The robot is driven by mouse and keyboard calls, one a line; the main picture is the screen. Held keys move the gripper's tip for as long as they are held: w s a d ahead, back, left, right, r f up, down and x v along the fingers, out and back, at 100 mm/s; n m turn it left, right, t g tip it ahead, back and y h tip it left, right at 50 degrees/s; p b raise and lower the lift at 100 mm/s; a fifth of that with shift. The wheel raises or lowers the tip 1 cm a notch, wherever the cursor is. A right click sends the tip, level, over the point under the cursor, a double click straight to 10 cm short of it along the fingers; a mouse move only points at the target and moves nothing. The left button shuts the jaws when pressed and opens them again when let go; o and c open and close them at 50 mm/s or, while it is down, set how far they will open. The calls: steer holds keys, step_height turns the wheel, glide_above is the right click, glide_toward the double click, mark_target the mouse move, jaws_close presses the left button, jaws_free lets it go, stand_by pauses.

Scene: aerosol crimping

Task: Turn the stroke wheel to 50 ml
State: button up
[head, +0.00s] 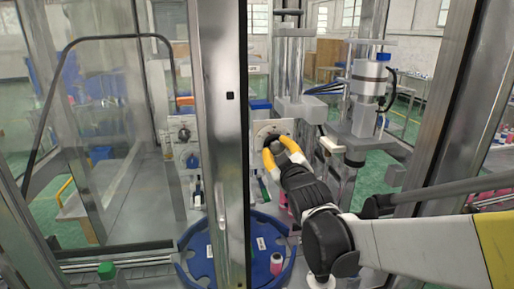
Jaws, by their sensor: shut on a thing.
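The stroke wheel (270,141) is a dark round knob on a pale plate (262,128) fixed to the machine, right of the grey upright post. The fingers and wrist cover part of the wheel. The scale marks and any volume reading are too small to read.
A grey metal post (224,150) stands just left of the wheel. Below is a blue round tray (197,262) holding a can (276,264). A crimping head (368,80) stands at right. A similar knob (184,134) shows behind the left glass.

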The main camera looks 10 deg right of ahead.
steer(key=shift+n, duration=0.6)
steer(key=o, duration=1.2)
steer(key=shift+s, duration=0.1)
steer(key=s, duration=1.1)
steer(key=shift+s, duration=0.4)
